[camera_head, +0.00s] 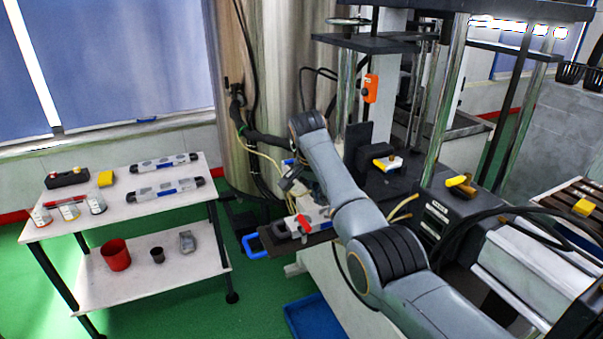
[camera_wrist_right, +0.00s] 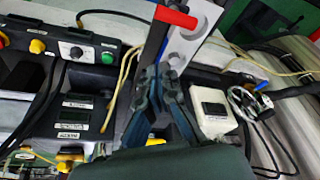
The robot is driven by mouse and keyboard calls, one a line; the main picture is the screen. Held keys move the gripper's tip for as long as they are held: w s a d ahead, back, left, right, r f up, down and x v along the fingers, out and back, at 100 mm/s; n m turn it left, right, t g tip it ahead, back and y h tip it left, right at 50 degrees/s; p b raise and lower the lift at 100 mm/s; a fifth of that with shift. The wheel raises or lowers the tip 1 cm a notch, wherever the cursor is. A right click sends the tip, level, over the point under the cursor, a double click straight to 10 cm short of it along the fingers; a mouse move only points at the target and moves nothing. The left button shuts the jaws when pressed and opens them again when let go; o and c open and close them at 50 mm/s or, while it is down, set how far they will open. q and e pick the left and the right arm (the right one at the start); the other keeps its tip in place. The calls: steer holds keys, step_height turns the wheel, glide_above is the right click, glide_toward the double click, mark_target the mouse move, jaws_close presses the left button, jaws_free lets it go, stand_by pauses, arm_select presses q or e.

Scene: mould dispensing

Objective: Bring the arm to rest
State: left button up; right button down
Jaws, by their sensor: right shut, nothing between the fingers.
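My right arm reaches in from the lower right of the head view and bends down at its far end. My right gripper shows in the wrist view (camera_wrist_right: 162,72), its dark fingers shut together with nothing between them. In the head view it is small, below the bent wrist and left of the forearm. Past the fingertips in the wrist view is a red-handled part (camera_wrist_right: 175,16), which shows in the head view (camera_head: 305,223) on a small shelf with a blue handle (camera_head: 251,246). I cannot tell the gap between them. My left gripper is not in view.
A two-tier white cart (camera_head: 110,225) stands at the left with bottles and cylinders on top and a red cup (camera_head: 116,255) below. The press machine (camera_head: 440,120) with posts and cables fills the right. A blue bin (camera_head: 315,318) is on the green floor.

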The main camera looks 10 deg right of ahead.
steer(key=s+d+f+n+y, duration=0.1)
steer(key=s+d+f+n, duration=0.1)
steer(key=s+f, duration=0.55)
steer(key=s+d+f+n, duration=0.1)
steer(key=s+f, duration=0.3)
steer(key=f, duration=0.7)
steer(key=s+d+f+n, duration=0.1)
steer(key=s+f, duration=0.2)
steer(key=s, duration=0.4)
steer(key=s+f+n, duration=0.2)
steer(key=s+f, duration=0.2)
steer(key=s, duration=0.3)
steer(key=s+r+n+y, duration=0.1)
steer(key=s+r+n, duration=0.1)
steer(key=s, duration=0.9)
steer(key=s+r+n+y, duration=0.1)
steer(key=s+r+n, duration=0.15)
steer(key=s, duration=0.75)
step_height(320, 180, down, 29)
steer(key=s+b, duration=0.1)
steer(key=s, duration=0.1)
steer(key=s+d+f+g+b, duration=0.1)
steer(key=s+d+f, duration=0.1)
steer(key=s+f, duration=1.3)
steer(key=shift+s+f+g+h, duration=0.2)
steer(key=shift+s+g+h, duration=0.15)
steer(key=shift+s, duration=0.3)
